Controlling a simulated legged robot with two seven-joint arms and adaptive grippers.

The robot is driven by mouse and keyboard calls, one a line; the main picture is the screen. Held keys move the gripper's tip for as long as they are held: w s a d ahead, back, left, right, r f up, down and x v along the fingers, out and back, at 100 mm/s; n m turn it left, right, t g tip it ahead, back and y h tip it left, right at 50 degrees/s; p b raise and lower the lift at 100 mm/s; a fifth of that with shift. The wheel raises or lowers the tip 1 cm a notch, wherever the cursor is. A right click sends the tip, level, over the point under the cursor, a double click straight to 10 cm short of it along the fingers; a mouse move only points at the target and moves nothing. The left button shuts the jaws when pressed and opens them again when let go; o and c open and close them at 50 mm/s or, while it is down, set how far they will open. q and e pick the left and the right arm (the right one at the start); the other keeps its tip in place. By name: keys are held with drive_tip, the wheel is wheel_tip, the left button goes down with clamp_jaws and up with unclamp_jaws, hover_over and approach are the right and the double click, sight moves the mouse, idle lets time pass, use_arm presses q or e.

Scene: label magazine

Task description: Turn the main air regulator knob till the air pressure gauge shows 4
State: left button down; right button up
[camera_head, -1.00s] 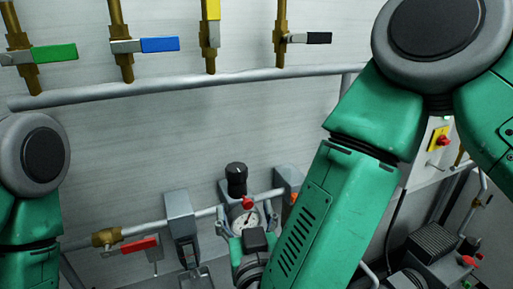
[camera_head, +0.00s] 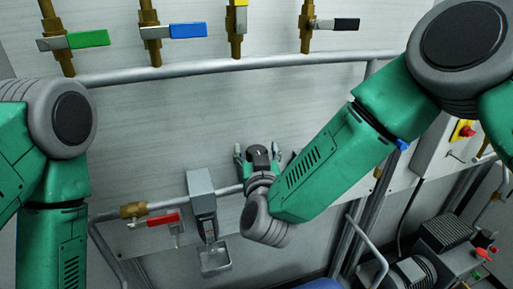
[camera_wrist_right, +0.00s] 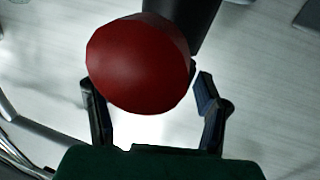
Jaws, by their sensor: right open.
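My right gripper (camera_head: 258,150) is in front of the regulator on the wall pipe and hides its knob and the gauge in the head view. It is open, with its fingers spread. In the right wrist view a large red rounded cap (camera_wrist_right: 138,65) lies in front of my right gripper (camera_wrist_right: 147,90), between the lines of its fingers; I cannot tell whether they touch it. A black cylinder (camera_wrist_right: 192,22), likely the black regulator knob, shows partly behind the red cap. The gauge dial shows in neither current view, so its reading is hidden. My left gripper is out of view.
A grey filter unit (camera_head: 200,185) and a red-handled valve (camera_head: 163,219) are on the pipe left of my right gripper. Valves with green (camera_head: 88,40), blue (camera_head: 188,30) and black (camera_head: 346,24) handles line the upper pipe. Machinery (camera_head: 437,255) stands at the lower right.

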drive_tip(key=shift+w, duration=0.1)
drive_tip(key=c, duration=1.2)
